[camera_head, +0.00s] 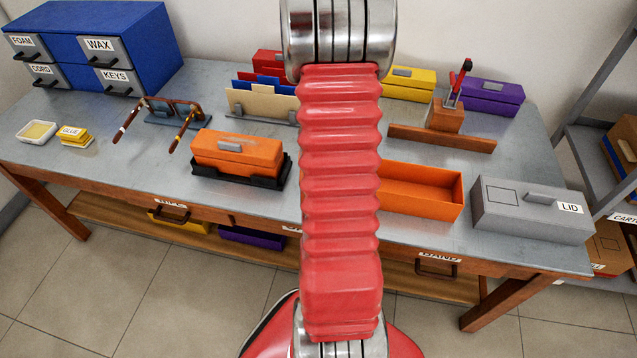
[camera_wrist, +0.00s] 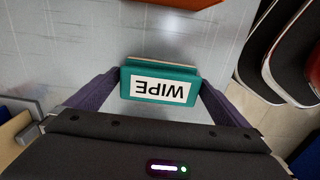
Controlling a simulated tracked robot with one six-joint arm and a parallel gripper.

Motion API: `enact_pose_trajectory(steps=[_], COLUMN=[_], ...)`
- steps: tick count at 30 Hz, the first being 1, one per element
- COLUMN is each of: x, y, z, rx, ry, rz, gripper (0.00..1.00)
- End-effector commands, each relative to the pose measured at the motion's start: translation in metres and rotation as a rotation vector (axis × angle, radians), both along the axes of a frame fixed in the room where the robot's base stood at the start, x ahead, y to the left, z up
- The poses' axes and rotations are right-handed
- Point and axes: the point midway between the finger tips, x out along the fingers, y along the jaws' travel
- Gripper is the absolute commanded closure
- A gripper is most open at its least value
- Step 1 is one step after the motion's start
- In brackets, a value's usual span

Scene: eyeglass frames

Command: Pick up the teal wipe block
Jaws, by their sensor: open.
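The teal wipe block (camera_wrist: 160,71) is in the middle of the wrist view, with a white label reading WIPE that appears upside down there. It is on or just above the grey table top. My gripper (camera_wrist: 162,85) is open, with one dark finger at each side of the block. The fingertips are very close to its sides; I cannot tell whether they touch it. In the head view my red arm hides the block and the gripper.
Left of my arm in the head view are an orange case (camera_head: 237,152) on a black tray and a card holder (camera_head: 263,106). Right of it are an open orange box (camera_head: 421,190), a grey lid box (camera_head: 530,208) and a wooden stand (camera_head: 442,138). Bare table (camera_head: 240,205) shows near the front.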

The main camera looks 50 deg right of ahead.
Motion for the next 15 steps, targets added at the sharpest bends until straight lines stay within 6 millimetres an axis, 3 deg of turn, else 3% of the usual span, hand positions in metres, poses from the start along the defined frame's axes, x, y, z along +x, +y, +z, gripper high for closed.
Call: enact_pose_trajectory(steps=[6,15], x=[0.0,0.0], y=[0.0001,0.0001], z=[0.0002,0.0002], rx=[0.0,0.0], ry=[0.0,0.0], rz=[0.0,0.0], gripper=[0.0,0.21])
